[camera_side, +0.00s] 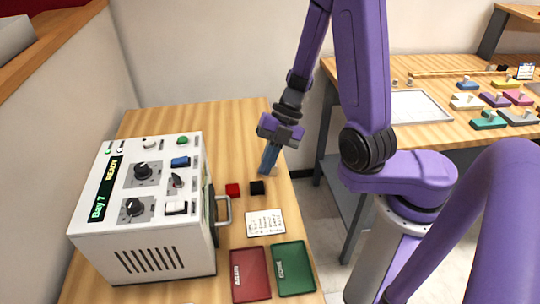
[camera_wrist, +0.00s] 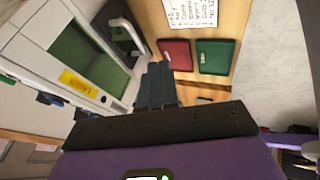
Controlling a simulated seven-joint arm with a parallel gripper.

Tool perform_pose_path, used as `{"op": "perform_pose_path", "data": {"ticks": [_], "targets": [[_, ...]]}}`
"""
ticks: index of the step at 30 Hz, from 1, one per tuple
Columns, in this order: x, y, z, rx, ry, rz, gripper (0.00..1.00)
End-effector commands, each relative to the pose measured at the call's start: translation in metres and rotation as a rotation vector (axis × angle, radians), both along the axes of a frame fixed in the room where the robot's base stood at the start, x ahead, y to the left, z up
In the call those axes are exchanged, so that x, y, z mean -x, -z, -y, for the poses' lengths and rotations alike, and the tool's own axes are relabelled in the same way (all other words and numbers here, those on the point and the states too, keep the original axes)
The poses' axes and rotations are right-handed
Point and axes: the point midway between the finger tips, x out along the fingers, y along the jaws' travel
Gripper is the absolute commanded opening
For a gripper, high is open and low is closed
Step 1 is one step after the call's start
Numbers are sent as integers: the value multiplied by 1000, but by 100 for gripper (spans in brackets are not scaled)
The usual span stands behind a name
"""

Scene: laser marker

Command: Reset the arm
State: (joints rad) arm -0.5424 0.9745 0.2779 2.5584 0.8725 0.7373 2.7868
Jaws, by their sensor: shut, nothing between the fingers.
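My gripper (camera_side: 267,173) is above the far right part of the wooden table, pointing down, with its blue fingers closed together. In the wrist view its fingers (camera_wrist: 157,68) are side by side with nothing between them. The white laser marker (camera_side: 143,215) stands to the left of my gripper; its display reads "READY" and "Bay 7". In the wrist view the marker (camera_wrist: 45,55) shows a dark green window and a yellow label. My gripper is apart from the marker.
A red block (camera_side: 232,189) and a black block (camera_side: 257,187) lie close to my gripper. A handle (camera_side: 224,210) sticks out from the marker. The table's far end is clear.

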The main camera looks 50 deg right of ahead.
Motion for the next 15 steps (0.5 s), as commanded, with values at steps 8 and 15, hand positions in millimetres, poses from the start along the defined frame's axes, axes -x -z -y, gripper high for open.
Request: {"op": "perform_pose_path", "data": {"ticks": [8,15], "targets": [[1,-13,8,4,-15,6,0],[0,-19,4,31,-334,132,0]]}}
